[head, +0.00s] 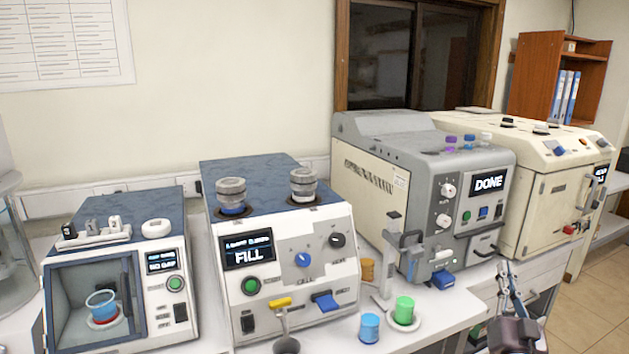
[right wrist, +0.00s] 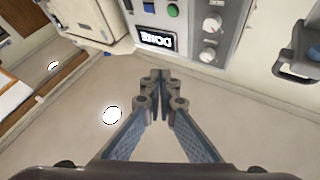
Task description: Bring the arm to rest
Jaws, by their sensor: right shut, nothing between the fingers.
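My right gripper (head: 513,290) is at the lower right of the head view, in front of the bench's front edge. Its fingers are shut with nothing between them; the closed fingertips (right wrist: 158,80) also show in the right wrist view. They point toward the grey machine (head: 385,150), whose screen reads DONE, and appear apart from it. My left gripper is not in view.
A blue cup (head: 370,328) and a green cup (head: 404,310) stand near the front edge. Floor (head: 590,290) is clear at right.

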